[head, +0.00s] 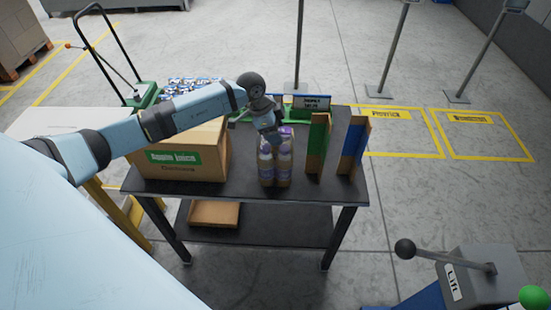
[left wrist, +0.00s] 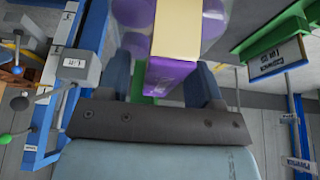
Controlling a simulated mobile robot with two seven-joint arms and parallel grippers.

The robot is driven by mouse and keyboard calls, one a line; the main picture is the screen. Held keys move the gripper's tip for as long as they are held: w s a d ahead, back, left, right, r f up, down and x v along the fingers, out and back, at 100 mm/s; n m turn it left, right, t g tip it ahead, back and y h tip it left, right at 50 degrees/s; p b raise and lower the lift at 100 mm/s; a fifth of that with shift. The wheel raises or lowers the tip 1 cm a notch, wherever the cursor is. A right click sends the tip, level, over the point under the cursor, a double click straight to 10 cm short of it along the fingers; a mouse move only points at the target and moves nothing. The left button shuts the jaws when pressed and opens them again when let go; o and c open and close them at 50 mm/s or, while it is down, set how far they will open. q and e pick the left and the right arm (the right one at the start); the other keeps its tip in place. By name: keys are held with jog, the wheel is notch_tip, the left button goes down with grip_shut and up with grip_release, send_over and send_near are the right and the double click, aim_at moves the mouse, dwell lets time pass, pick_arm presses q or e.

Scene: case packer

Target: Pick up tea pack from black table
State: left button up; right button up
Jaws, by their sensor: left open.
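The tea pack (head: 268,172), a wrapped bundle of containers with purple and brownish parts, stands upright on the black table (head: 300,191), near its middle. In the left wrist view the pack (left wrist: 183,30) shows purple with a pale yellow strip. My left gripper (head: 270,137) is over the top of the pack, reaching down from the left. In the left wrist view its open fingers (left wrist: 160,80) lie on either side of a purple part of the pack. Whether they touch it I cannot tell. My right gripper is not in view.
A cardboard box (head: 185,168) stands left of the pack. Upright green-brown (head: 318,145) and blue-brown (head: 353,146) panels stand to its right. A shallow cardboard tray (head: 214,213) is on the lower shelf. A lever console (head: 475,280) is at front right.

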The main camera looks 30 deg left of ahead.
pick_arm(q)
jog(key=shift+f, duration=0.25)
dwell(0.4)
jog(key=c, duration=1.1)
jog(key=shift+w+r, duration=0.1)
grip_shut()
